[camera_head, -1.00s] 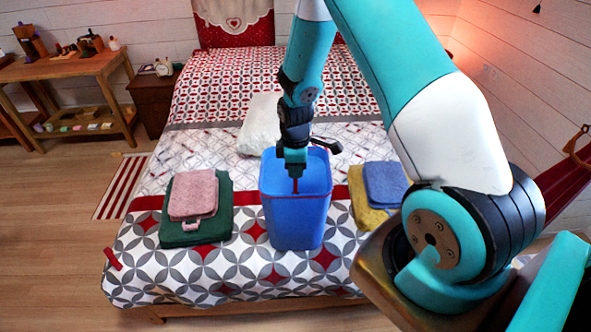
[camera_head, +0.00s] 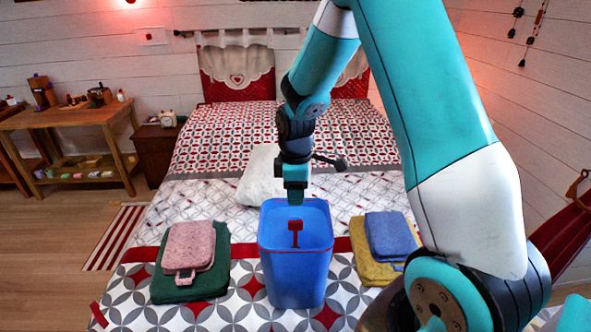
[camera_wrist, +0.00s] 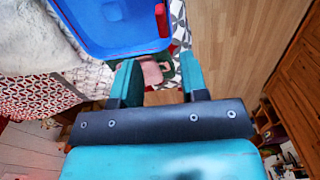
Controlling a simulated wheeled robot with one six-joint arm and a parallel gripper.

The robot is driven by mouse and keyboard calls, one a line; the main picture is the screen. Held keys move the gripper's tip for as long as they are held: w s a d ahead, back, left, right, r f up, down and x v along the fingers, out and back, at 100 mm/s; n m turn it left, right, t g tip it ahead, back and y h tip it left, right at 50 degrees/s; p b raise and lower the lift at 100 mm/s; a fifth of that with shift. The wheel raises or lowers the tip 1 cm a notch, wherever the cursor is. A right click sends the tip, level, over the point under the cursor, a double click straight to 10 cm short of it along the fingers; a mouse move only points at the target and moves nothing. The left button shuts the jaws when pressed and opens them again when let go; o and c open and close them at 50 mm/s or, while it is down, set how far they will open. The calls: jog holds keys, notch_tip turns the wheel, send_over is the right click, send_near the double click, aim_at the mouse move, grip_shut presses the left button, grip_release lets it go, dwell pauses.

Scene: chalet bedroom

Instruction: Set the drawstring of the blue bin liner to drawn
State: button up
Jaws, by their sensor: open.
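The blue bin liner (camera_head: 292,275) shows as a blue, open-topped bin shape standing upright on the bed. A red line runs along its near rim, and a red drawstring tab (camera_head: 295,227) stands up at the middle of that rim. My gripper (camera_head: 295,199) is just above the bin's opening, a little above the tab and apart from it. In the wrist view my gripper (camera_wrist: 158,74) has its two fingers spread with nothing between them. There the blue bin (camera_wrist: 100,25) and red tab (camera_wrist: 162,20) lie beyond the fingers.
Pink (camera_head: 190,246) and green (camera_head: 190,288) folded cloths lie left of the bin. Blue (camera_head: 388,235) and yellow (camera_head: 366,262) ones lie right. A white pillow (camera_head: 262,176) lies behind on the bed. A nightstand (camera_head: 156,148) and wooden table (camera_head: 70,118) stand at the left.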

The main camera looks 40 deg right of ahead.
notch_tip(320, 180, up, 8)
jog(key=b, duration=0.1)
jog(key=shift+r, duration=0.15)
jog(key=shift+a, duration=0.1)
dwell(0.4)
jog(key=s+a+r+m+y+b, duration=0.1)
jog(key=s+a+m+y+b, duration=0.2)
jog(key=s+a, duration=1.9)
jog(key=y+b, duration=0.1)
jog(key=b, duration=0.1)
jog(key=shift+b, duration=0.4)
jog(key=shift+r, duration=0.1)
